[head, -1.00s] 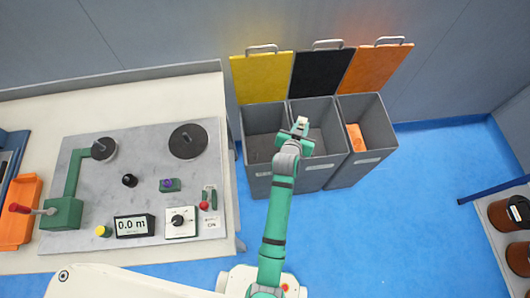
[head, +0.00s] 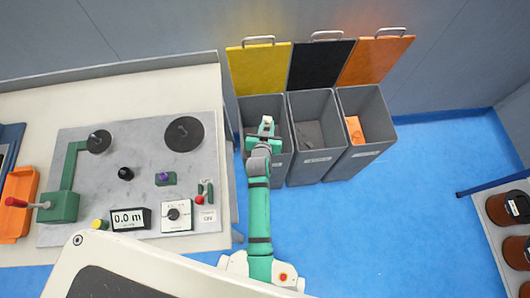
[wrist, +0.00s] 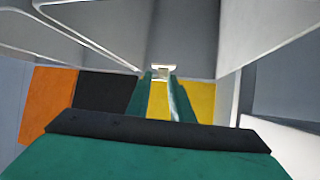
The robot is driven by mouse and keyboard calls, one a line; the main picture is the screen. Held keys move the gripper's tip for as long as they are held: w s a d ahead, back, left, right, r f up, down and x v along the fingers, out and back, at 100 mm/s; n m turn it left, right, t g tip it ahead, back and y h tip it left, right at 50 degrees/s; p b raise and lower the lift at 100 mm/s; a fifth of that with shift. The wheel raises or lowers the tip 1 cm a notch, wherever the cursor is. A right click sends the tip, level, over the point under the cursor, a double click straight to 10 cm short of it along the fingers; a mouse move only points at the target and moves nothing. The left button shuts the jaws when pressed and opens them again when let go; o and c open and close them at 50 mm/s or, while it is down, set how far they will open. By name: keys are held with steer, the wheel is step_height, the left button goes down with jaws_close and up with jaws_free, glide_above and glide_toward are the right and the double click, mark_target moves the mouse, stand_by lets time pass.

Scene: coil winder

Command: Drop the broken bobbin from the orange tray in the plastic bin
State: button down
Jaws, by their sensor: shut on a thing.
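My gripper (head: 266,129) is over the opening of the left bin (head: 283,172), the one with the yellow lid (head: 259,68). It is shut on a small pale bobbin (head: 267,120). The bobbin also shows between the fingertips in the wrist view (wrist: 164,68), though any break in it is too small to tell. The bin labels are too small to read. The orange tray (head: 14,222) lies at the left edge, partly cut off, behind the red-knobbed lever.
A black-lidded bin (head: 318,168) and an orange-lidded bin (head: 360,160) stand to the right, lids open. The orange-lidded one holds an orange piece (head: 354,129). The winder bench (head: 140,88) is close on the left. A rack with brown spools (head: 512,210) stands far right.

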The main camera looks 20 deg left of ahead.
steer(key=shift+d+f, duration=0.1)
steer(key=shift+f, duration=0.4)
steer(key=c, duration=1.5)
jaws_free()
steer(key=shift+s+d, duration=0.1)
steer(key=v, duration=1)
steer(key=shift+s+r, duration=0.15)
steer(key=shift+s, duration=0.2)
